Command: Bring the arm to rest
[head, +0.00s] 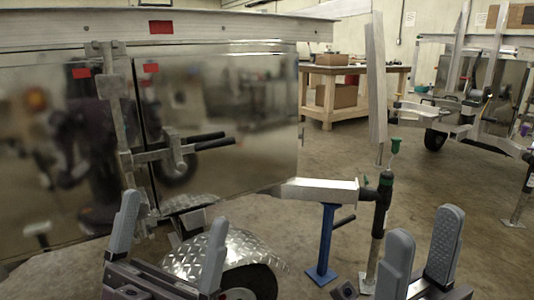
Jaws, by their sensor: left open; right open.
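My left gripper (168,246) is at the bottom left of the head view, its two grey fingers apart and nothing between them. It is in front of the trailer's shiny side panel and fender. My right gripper (420,255) is at the bottom right, its two grey fingers apart and empty, over the concrete floor. Neither gripper visibly touches anything. Parts of both arms are cut off by the lower edge of the view.
An aluminium trailer (230,110) with latch handles (195,147) fills the left. A treaded fender (215,255) covers its wheel. A blue stand (325,245) and a jack post (380,215) stand near the middle. A wooden workbench (376,82) and a second trailer (450,118) are behind.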

